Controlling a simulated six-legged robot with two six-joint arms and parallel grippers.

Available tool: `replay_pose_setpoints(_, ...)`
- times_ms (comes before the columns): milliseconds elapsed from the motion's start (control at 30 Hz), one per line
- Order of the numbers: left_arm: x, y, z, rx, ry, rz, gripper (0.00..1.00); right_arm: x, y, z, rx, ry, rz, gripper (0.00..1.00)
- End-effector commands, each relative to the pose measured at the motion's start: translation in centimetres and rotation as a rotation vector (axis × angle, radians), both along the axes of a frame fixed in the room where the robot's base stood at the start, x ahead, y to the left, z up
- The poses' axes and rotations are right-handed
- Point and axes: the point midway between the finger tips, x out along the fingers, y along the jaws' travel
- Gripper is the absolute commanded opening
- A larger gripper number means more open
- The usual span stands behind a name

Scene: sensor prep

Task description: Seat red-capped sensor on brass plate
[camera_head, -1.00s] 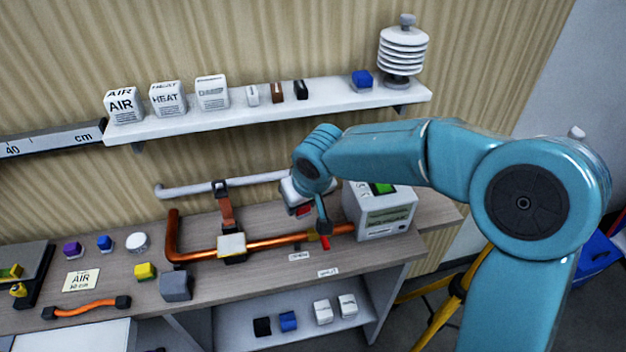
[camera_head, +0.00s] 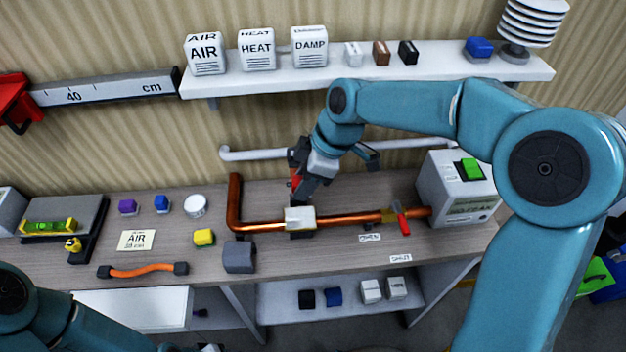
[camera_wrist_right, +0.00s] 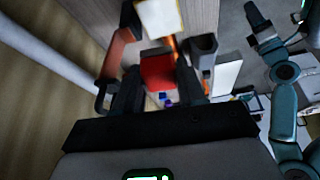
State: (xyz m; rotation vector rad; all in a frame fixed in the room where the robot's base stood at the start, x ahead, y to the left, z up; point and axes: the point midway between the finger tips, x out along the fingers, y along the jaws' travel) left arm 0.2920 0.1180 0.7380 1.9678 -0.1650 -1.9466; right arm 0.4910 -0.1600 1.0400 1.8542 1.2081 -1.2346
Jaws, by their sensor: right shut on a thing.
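My right gripper (camera_head: 300,183) is shut on a red-capped piece, likely the sensor, just behind and above the pale plate on the copper pipe. In the right wrist view the red cap (camera_wrist_right: 158,72) shows between the dark fingers (camera_wrist_right: 155,92); the rest of the sensor is hidden. The plate (camera_head: 300,218) has a cream top, and I cannot tell whether it is the brass one. It also shows at the top of the wrist view (camera_wrist_right: 160,15). I cannot tell whether sensor and plate touch. My left arm shows at lower left; its fingers are unclear.
The copper pipe (camera_head: 345,220) runs to a red-handled valve (camera_head: 402,222) and a grey box (camera_head: 455,190). A white pipe (camera_head: 250,154) lies behind. A grey block (camera_head: 239,257) and yellow block (camera_head: 204,238) stand left front. The shelf (camera_head: 350,88) hangs above.

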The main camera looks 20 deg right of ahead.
Motion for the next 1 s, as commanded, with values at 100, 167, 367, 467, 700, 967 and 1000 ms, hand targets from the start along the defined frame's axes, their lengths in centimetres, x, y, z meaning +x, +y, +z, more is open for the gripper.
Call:
replay_pose_setpoints(100,0.0,0.0,-1.2,0.0,0.001,0.0,0.57,-0.1,0.7,-0.3,0.0,-0.002,0.103,0.09)
replay_pose_setpoints(167,0.0,0.0,-1.3,0.0,0.001,0.0,0.57,-0.2,0.8,-0.2,-0.001,-0.003,0.13,0.09)
replay_pose_setpoints(367,0.0,0.0,-1.7,0.0,0.0,0.0,0.57,-0.3,0.8,-0.7,-0.002,-0.002,0.147,0.09)
replay_pose_setpoints(467,0.0,0.0,-2.2,0.0,0.0,0.0,0.57,-0.2,0.9,-1.5,-0.002,-0.001,0.146,0.09)
replay_pose_setpoints(700,0.0,0.0,-4.0,0.0,0.0,0.0,0.57,0.0,1.0,-4.0,-0.002,-0.001,0.146,0.09)
replay_pose_setpoints(967,0.0,0.0,-6.6,0.0,0.0,0.0,0.57,0.2,1.2,-6.9,-0.002,-0.002,0.146,0.09)
replay_pose_setpoints(1000,0.0,0.0,-6.8,0.0,0.0,0.0,0.57,0.2,1.2,-7.2,-0.002,-0.002,0.145,0.09)
